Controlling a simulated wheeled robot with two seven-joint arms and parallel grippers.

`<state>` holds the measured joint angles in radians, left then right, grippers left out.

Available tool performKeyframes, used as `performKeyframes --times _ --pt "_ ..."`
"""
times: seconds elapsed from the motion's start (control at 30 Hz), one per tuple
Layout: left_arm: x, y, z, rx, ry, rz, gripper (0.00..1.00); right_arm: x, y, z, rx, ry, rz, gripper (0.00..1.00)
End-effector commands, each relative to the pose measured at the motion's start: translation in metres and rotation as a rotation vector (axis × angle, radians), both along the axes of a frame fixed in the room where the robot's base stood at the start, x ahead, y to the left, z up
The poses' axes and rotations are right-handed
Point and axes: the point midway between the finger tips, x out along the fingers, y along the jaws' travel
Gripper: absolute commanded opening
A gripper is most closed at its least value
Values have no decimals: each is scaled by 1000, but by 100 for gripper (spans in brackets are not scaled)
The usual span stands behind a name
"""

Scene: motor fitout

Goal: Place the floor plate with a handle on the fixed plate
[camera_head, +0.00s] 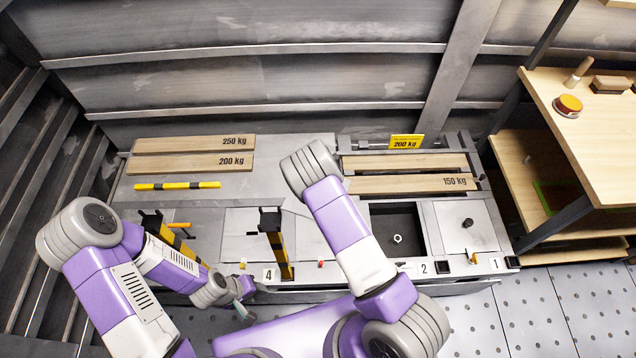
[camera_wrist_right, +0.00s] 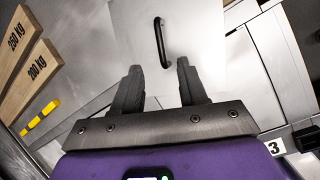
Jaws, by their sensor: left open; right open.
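In the right wrist view a flat light-grey floor plate (camera_wrist_right: 205,70) carries a black bar handle (camera_wrist_right: 159,42). My right gripper (camera_wrist_right: 160,68) is open, with its fingertips just short of the handle and nothing between them. In the head view my right arm hides that gripper and most of the plate; a light, slanted corner (camera_head: 296,206) shows beside the arm. My left gripper (camera_head: 243,303) is open and low at the bench's front edge, apart from the plate. I cannot tell which flat panel is the fixed plate.
The bench has an open dark compartment (camera_head: 398,238) right of my arm and a panel with a black knob (camera_head: 467,223). Wooden boards (camera_head: 190,163) lie at the back. A yellow-black post (camera_head: 277,245) stands upright near the left gripper. A wooden shelf (camera_head: 590,130) is at right.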

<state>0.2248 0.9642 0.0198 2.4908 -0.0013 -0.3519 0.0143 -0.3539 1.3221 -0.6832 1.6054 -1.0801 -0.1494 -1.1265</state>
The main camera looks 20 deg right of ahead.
Motion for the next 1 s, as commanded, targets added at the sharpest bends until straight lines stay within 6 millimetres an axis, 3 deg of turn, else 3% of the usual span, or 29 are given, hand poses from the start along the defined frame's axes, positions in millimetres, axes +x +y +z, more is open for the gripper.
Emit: performKeyframes --times 0.13,0.23,0.37,0.5,0.6,0.7,0.8,1.0 --pt "0 0 1 0 0 0 43 -20 -1 -3 69 23 -109 42" --pt "0 0 1 0 0 0 43 -65 1 -22 248 82 -420 42" --pt "0 0 1 0 0 0 43 -148 24 -35 550 206 -1071 42" --pt "0 0 1 0 0 0 43 -223 60 -19 753 341 -1779 42" --pt "0 0 1 0 0 0 43 -262 79 -1 796 409 -2174 42" --pt "0 0 1 0 0 0 43 -286 90 15 793 445 -2439 42" --pt "0 0 1 0 0 0 43 -299 95 23 779 457 -2575 42" --pt "0 0 1 0 0 0 43 -302 96 25 774 460 -2612 42"
